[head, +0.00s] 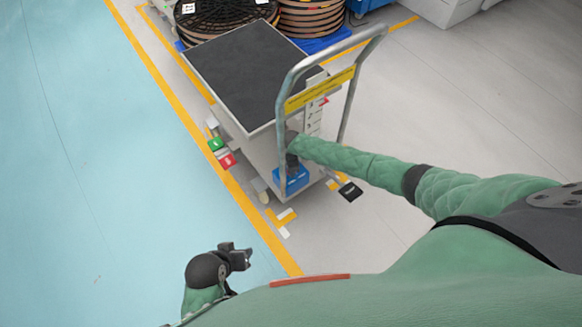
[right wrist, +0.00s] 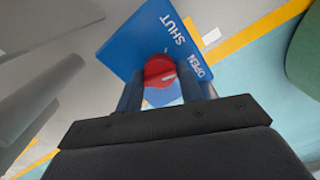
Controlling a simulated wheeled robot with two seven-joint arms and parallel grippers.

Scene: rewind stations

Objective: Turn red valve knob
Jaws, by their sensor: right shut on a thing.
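The red valve knob (right wrist: 157,69) sits on a blue plate (right wrist: 130,38) lettered SHUT and OPEN in the right wrist view. My right gripper (right wrist: 160,85) is shut on the knob, one finger on each side. In the head view, the blue plate (head: 291,181) is low on the cart's near end, and my right gripper (head: 292,160) reaches down to it; the knob is hidden there. My left gripper (head: 240,257) is away from the cart at lower left; its opening is unclear.
The cart (head: 235,70) has a dark top and a grey push handle (head: 283,95) with a yellow label, close to my right forearm. Large reels (head: 225,12) stand behind it. Yellow floor lines (head: 180,97) run along its left. The blue-green floor at left is clear.

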